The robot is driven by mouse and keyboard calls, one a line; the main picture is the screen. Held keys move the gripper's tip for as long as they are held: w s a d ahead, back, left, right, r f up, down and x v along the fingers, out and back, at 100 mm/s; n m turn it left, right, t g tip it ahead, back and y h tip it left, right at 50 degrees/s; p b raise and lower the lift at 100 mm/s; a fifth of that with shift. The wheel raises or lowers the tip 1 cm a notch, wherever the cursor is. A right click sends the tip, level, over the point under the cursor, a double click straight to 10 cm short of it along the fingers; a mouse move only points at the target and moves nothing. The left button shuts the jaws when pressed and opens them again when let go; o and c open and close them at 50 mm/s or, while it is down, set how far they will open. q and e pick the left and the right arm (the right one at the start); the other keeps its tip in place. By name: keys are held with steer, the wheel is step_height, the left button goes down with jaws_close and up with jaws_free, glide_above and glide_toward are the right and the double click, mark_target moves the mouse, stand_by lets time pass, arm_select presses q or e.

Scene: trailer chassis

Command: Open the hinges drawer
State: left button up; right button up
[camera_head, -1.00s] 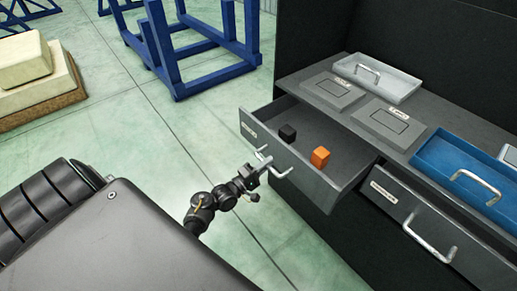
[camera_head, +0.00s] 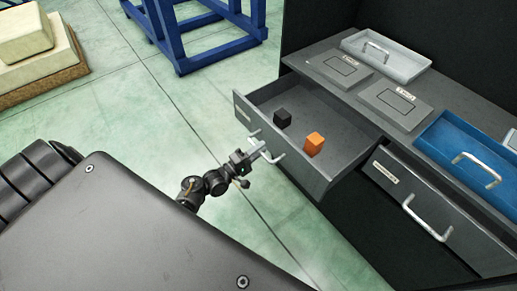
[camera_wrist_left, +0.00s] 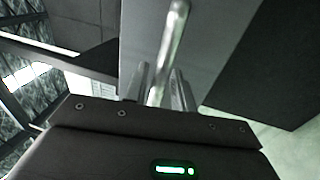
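A dark grey drawer (camera_head: 292,148) stands pulled out of the cabinet, with a black cube (camera_head: 282,118) and an orange cube (camera_head: 314,143) inside. Its small label is too small to read. My left gripper (camera_head: 262,151) is at the metal handle on the drawer front. In the left wrist view the handle (camera_wrist_left: 171,45) runs between the two close-set fingers (camera_wrist_left: 160,90), and the gripper looks shut on it. My right gripper is in neither view.
A second drawer (camera_head: 395,190) to the right is shut, with its own handle (camera_head: 428,220). A grey tray (camera_head: 385,55) and a blue tray (camera_head: 470,155) lie on the cabinet top. A blue frame (camera_head: 200,35) stands at the back. The green floor left of the drawer is clear.

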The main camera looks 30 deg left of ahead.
arm_select(q)
steer(key=shift+o, duration=0.4)
steer(key=v, duration=1)
steer(key=shift+s+a+b, duration=0.15)
steer(key=shift+s+b, duration=0.15)
steer(key=shift+s, duration=0.05)
steer(key=shift+s, duration=0.1)
